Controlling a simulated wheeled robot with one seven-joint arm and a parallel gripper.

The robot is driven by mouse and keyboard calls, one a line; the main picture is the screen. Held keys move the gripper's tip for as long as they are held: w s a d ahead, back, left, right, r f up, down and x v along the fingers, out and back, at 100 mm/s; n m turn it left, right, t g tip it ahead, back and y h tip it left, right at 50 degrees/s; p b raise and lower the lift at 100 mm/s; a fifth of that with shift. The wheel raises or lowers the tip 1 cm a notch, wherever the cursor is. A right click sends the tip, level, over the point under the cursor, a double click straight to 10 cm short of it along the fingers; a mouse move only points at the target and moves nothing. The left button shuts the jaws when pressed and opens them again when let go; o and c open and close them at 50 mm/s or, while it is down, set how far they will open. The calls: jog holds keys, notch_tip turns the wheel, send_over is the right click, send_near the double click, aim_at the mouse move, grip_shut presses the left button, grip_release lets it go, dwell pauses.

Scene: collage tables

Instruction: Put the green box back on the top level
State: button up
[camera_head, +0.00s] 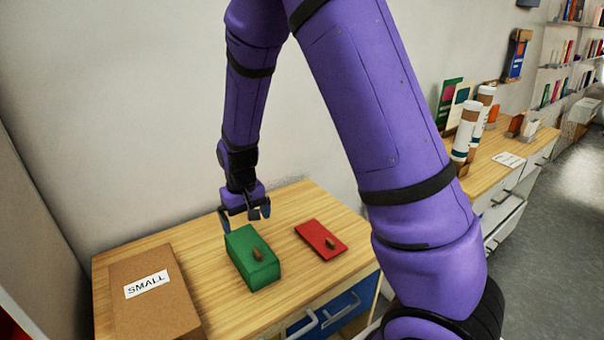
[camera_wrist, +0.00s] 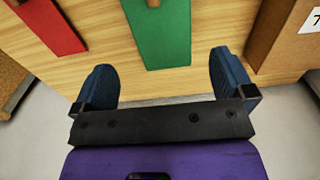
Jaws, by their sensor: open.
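The green box (camera_head: 253,263) sits on the wooden tabletop, with a small brown knob on its upper face. My gripper (camera_head: 245,214) is open and empty, just above and behind the box's far end in the head view. In the wrist view, my two blue fingers (camera_wrist: 163,80) are spread apart, and the green box (camera_wrist: 166,38) lies ahead of the gap between them, not gripped. Which surface is the top level cannot be told from these views.
A red flat piece with a brown knob (camera_head: 318,238) lies right of the green box. A brown box labelled SMALL (camera_head: 170,310) stands on the left. The wooden table (camera_head: 222,297) has a blue drawer front (camera_head: 335,311). A wall (camera_head: 130,110) rises behind.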

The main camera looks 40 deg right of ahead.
jog(key=s+d+r+t, duration=0.1)
jog(key=s+r, duration=0.2)
jog(key=r, duration=0.4)
jog(key=s+d+r+t+y, duration=0.1)
jog(key=s+r, duration=0.2)
jog(key=r, duration=0.3)
jog(key=s+d+r+t, duration=0.1)
jog(key=s+d+r, duration=0.1)
jog(key=s+r, duration=0.35)
jog(key=s+d+r+t, duration=0.1)
jog(key=s+r, duration=0.3)
jog(key=s, duration=0.3)
jog(key=s+d+r+t+h, duration=0.1)
jog(key=s+r, duration=0.4)
jog(key=s, duration=0.2)
jog(key=shift+s+d+r, duration=0.2)
jog(key=shift+d+r, duration=0.05)
jog(key=shift+r, duration=0.05)
